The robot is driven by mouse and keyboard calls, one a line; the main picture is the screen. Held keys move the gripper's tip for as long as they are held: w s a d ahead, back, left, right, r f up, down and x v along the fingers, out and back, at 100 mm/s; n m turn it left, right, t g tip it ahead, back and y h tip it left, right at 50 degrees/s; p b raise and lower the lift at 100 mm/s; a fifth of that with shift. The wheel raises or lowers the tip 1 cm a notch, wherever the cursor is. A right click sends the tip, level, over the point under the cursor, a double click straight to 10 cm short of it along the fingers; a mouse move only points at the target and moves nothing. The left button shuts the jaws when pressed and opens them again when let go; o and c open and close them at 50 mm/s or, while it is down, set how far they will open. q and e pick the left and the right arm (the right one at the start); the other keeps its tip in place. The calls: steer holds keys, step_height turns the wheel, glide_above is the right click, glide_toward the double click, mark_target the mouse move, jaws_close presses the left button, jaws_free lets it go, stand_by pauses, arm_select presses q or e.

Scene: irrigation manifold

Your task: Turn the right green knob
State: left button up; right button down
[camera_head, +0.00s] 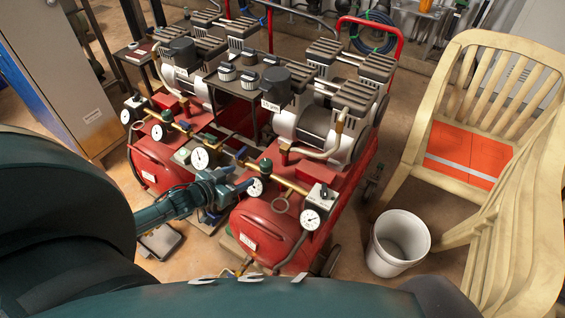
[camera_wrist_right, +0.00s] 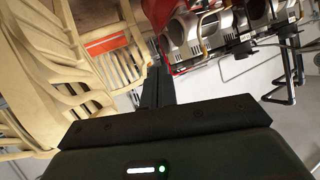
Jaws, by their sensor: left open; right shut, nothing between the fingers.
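Two red air compressors stand side by side. The right green knob (camera_head: 265,166) is upright on the brass fitting of the right compressor (camera_head: 268,228), just above a small white gauge (camera_head: 255,187). Another green knob (camera_head: 167,116) is on the left compressor (camera_head: 160,165). My left gripper (camera_head: 240,183) is open, with its fingers just left of and below the right green knob. I cannot tell whether a finger touches the gauge or the fitting. My right gripper (camera_wrist_right: 157,88) is shut and empty in the right wrist view, pointing toward chairs and machinery.
A grey cabinet (camera_head: 70,75) stands at the left.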

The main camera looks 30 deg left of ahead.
mark_target(261, 166)
arm_select(q)
steer(key=b+x, duration=0.4)
steer(key=x, duration=0.8)
steer(key=shift+f, duration=0.15)
steer(key=shift+w+f, duration=0.1)
steer(key=shift+w, duration=0.35)
arm_select(e)
steer(key=shift+s+d+r+t, duration=0.55)
steer(key=shift+s+d+t, duration=0.1)
steer(key=shift+d+t, duration=0.15)
arm_select(q)
steer(key=shift+c, duration=0.3)
steer(key=c, duration=0.9)
arm_select(e)
steer(key=shift+f, duration=0.2)
